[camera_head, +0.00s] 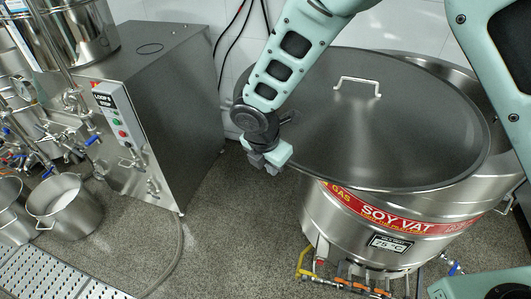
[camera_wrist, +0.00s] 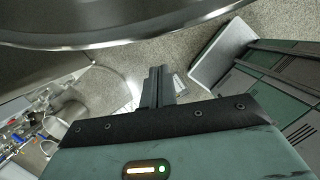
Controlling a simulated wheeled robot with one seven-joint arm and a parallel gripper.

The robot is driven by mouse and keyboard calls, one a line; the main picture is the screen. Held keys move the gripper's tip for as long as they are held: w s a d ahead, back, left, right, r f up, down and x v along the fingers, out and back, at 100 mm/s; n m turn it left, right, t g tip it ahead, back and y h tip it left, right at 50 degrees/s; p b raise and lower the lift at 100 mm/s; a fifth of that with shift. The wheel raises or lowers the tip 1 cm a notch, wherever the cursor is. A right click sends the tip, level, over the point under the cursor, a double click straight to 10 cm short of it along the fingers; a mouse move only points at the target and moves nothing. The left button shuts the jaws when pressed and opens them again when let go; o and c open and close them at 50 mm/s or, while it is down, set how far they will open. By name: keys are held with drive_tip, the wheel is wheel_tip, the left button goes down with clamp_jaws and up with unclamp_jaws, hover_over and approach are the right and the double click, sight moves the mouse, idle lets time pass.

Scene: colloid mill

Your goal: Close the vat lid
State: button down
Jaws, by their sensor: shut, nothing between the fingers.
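The vat (camera_head: 390,225) is a large steel drum with a red "SOY VAT" band, at the right in the head view. Its round dark lid (camera_head: 400,130) lies across the top and looks nearly flat. A pale bar handle (camera_head: 357,82) stands on the lid toward the back. My gripper (camera_head: 268,163) is at the lid's left edge; contact cannot be told. In the wrist view the gripper (camera_wrist: 158,80) is shut and empty, with the lid's rim (camera_wrist: 130,42) passing above it.
A steel machine cabinet (camera_head: 165,100) with a control panel (camera_head: 118,115) stands at the left. A pot (camera_head: 65,205) of white contents is on the floor beside it. Pipes and valves (camera_head: 345,280) run below the vat's front. Speckled floor (camera_head: 240,235) is open between cabinet and vat.

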sight(377, 138)
drive_tip(key=shift+w+d+r+p, duration=0.1)
drive_tip(key=shift+w+d+p, duration=0.3)
drive_tip(key=shift+w+d, duration=0.55)
drive_tip(key=w+d+p, duration=0.1)
drive_tip(key=w+d, duration=0.2)
drive_tip(key=d, duration=0.6)
drive_tip(key=w+d+p, duration=0.2)
drive_tip(key=w+d, duration=0.1)
drive_tip(key=d, duration=0.7)
drive_tip(key=w+d+p, duration=0.1)
drive_tip(key=w+d, duration=0.2)
drive_tip(key=d, duration=0.7)
drive_tip(key=shift+d+r, duration=0.1)
drive_tip(key=shift+d, duration=0.1)
